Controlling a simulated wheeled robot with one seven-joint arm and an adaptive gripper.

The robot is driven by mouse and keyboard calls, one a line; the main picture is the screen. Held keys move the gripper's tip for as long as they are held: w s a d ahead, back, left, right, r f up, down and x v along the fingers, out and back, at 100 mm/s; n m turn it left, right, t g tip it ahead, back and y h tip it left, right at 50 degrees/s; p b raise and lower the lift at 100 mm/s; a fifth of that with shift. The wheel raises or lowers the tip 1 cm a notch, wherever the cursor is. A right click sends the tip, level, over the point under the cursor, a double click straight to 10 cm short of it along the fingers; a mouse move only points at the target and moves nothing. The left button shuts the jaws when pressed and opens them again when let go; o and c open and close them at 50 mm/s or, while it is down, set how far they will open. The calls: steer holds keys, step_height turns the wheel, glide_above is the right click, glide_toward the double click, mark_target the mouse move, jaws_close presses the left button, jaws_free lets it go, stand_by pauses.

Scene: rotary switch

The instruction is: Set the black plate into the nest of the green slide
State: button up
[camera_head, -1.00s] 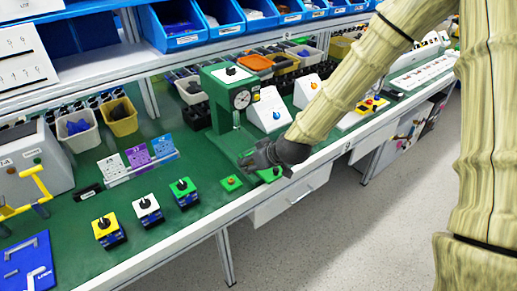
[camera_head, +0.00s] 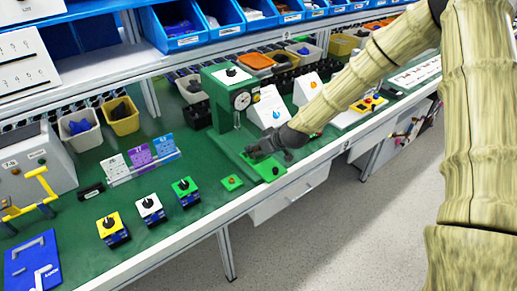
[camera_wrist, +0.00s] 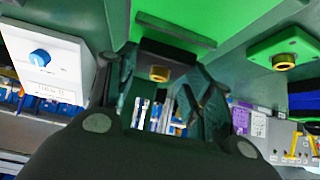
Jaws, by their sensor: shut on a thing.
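The black plate (camera_wrist: 168,52) shows in the wrist view as a dark block between the fingers of my gripper (camera_wrist: 158,84). A brass ring shows at its lower edge; I cannot tell whether it belongs to the plate. In the head view my dark gripper (camera_head: 254,153) is shut low over the base of the green press stand. There the plate cannot be told apart from the dark fingers. The green slide (camera_head: 262,173) lies at the front of that base, with a small reddish knob, just below my gripper in the picture. Its nest is not clearly visible.
The green press column with a dial (camera_head: 226,105) stands close behind my gripper. A white box with a blue knob (camera_head: 270,108) is to its right. A small green button block (camera_head: 231,182) and several switch boxes are to the left. The table's front edge is near.

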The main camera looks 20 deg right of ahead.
steer(key=shift+f, duration=0.45)
steer(key=shift+f, duration=0.2)
steer(key=o, duration=1)
steer(key=shift+o, duration=0.2)
steer(key=shift+r, duration=0.1)
steer(key=shift+r, duration=0.2)
steer(key=b+v, duration=0.1)
steer(key=v, duration=1.1)
steer(key=shift+s+f, duration=0.1)
steer(key=shift+f, duration=0.05)
